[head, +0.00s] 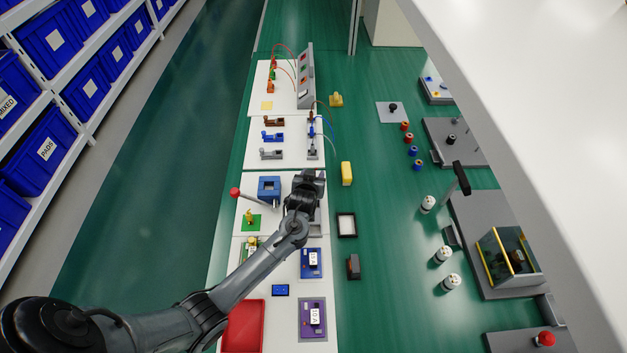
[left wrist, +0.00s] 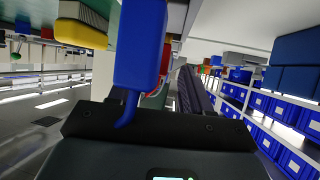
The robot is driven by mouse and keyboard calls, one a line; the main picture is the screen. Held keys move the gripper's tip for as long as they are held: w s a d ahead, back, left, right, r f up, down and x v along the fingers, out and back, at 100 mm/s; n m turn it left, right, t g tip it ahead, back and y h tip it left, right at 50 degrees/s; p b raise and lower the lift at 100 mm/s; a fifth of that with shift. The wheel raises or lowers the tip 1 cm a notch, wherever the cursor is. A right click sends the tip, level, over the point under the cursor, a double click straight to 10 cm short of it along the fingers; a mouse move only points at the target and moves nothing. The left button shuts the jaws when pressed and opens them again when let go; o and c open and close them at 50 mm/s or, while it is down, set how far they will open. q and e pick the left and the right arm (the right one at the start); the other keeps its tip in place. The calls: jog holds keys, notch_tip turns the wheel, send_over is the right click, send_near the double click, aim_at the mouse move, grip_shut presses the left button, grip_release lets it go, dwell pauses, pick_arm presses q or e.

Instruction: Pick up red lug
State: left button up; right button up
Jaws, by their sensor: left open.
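My left gripper (head: 308,180) is open above the white bench strip, beside the blue square block (head: 269,187). In the left wrist view, a tall blue block (left wrist: 140,45) with a thin blue curved end stands close in front of the camera. A small red piece (left wrist: 166,55) shows partly behind it. In the head view, small red parts (head: 271,76) with red wires stand at the far end of the strip. Two small red-topped pieces (head: 406,132) stand on the green surface. I cannot tell which red thing is the lug. My right gripper is out of view.
A grey sloped panel (head: 306,75) stands at the far end. A red-knobbed lever (head: 235,193) is left of the gripper. A yellow block (head: 346,173) and a black-framed tray (head: 346,225) lie to the right. Green surface is clear between them and the white cylinders (head: 428,204).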

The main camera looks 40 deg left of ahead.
pick_arm(q)
jog(key=shift+x, duration=0.95)
grip_shut()
